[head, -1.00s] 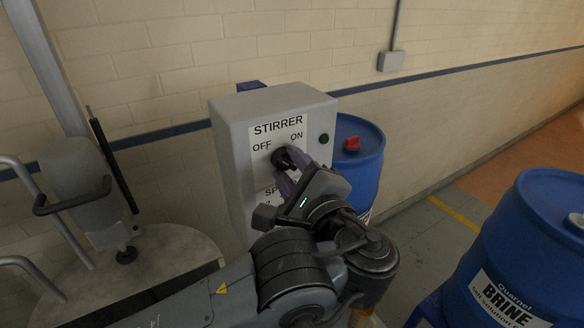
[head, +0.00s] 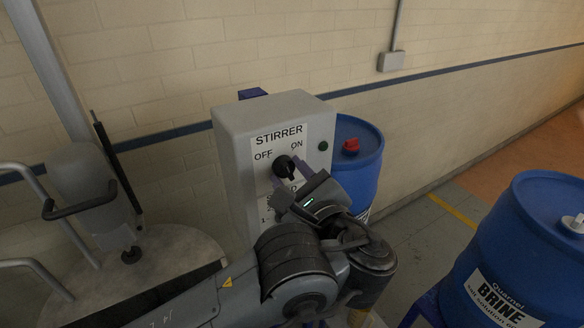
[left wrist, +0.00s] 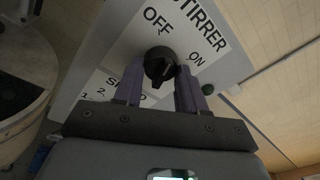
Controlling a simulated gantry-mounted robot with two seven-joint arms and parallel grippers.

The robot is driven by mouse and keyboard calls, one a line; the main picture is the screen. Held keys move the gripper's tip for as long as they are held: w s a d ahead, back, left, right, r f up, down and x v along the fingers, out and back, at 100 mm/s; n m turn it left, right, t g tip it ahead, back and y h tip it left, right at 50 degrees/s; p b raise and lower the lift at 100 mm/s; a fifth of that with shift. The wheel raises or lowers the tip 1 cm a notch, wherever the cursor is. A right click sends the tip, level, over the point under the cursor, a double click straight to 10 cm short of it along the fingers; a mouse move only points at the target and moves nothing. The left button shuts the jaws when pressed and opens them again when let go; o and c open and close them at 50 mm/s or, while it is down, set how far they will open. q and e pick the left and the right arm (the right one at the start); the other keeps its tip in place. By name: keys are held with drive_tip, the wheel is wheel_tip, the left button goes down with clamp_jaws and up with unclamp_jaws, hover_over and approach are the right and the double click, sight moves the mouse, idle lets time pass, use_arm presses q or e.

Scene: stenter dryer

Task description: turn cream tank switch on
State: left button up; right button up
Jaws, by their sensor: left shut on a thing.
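The black rotary switch (head: 284,165) sits on a grey box (head: 232,150) with a white label reading STIRRER, OFF at left and ON at right. My left gripper (head: 291,174) has one purple finger on each side of the switch and is shut on it. In the left wrist view the switch (left wrist: 159,64) sits between the fingertips, below the OFF and ON words. I cannot clearly tell which word it points to. A dark green round lamp (head: 323,146) is right of ON and looks unlit. My right gripper is not in view.
A blue drum with a red cap (head: 362,182) stands just right of the box. A blue BRINE drum (head: 530,225) is at the right. A round metal vessel top (head: 175,255) with rails is at the left. The brick wall (head: 450,85) is behind.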

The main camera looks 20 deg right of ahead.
use_arm(q)
drive_tip(key=m+p, duration=0.3)
drive_tip(key=m+y+p, duration=0.1)
drive_tip(key=m+p, duration=0.2)
drive_tip(key=p, duration=0.1)
drive_tip(key=m+g+p, duration=0.1)
drive_tip(key=m+p, duration=0.2)
drive_tip(key=p, duration=0.1)
drive_tip(key=shift+r+m+y, duration=0.3)
drive_tip(key=shift+r, duration=0.05)
drive_tip(key=shift+f+m+p, duration=0.15)
drive_tip(key=shift+m+p, duration=0.75)
drive_tip(key=shift+p, duration=0.2)
drive_tip(key=shift+f+y, duration=0.15)
drive_tip(key=shift+y, duration=0.15)
drive_tip(key=o, duration=1.1)
drive_tip(key=shift+c, duration=0.2)
